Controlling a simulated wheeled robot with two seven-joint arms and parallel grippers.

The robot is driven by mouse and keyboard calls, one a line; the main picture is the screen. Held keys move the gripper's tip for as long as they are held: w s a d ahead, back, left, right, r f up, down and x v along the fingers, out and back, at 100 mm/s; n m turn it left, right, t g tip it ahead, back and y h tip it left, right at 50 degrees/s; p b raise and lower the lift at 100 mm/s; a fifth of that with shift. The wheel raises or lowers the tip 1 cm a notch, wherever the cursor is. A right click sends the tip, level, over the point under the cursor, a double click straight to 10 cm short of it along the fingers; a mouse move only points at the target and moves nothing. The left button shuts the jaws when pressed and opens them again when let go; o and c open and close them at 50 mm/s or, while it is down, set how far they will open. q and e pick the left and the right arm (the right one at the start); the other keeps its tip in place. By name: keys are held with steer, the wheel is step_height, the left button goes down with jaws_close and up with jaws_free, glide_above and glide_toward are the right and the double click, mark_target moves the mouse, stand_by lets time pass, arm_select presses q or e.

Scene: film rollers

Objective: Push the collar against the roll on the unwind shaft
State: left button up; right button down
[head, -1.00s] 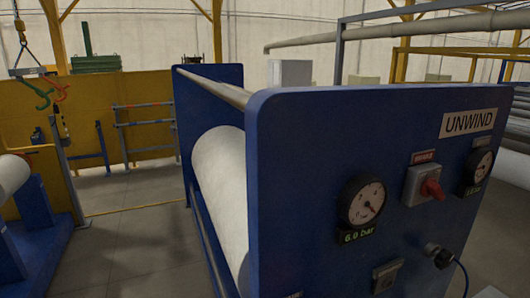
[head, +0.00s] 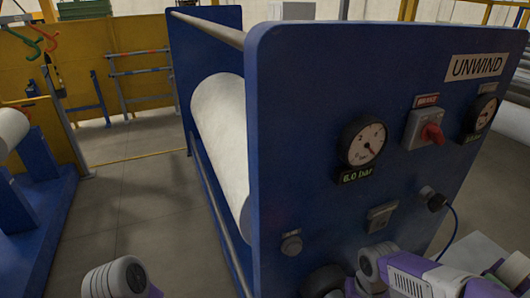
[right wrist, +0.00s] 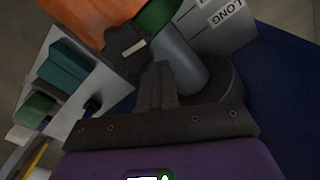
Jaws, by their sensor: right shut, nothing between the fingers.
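In the head view the white roll (head: 222,145) lies inside the blue unwind stand (head: 300,150), partly hidden by its front panel. A dark round part (head: 323,281) shows low on that panel. In the right wrist view a grey cylinder (right wrist: 182,62) meets a dark round flange (right wrist: 228,85). A green ring (right wrist: 155,17) and an orange body (right wrist: 90,15) lie beyond, with a black knobbed piece (right wrist: 127,42) in front. I cannot tell surely which part is the collar. My right gripper (right wrist: 158,75) is shut and empty, close to the grey cylinder. My left gripper is out of view.
A pale surface with teal blocks (right wrist: 65,68) lies left in the wrist view. Open floor (head: 140,220) lies left of the stand.

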steer(key=shift+w+a, duration=0.35)
steer(key=shift+w, duration=0.4)
step_height(320, 180, up, 9)
steer(key=p, duration=0.7)
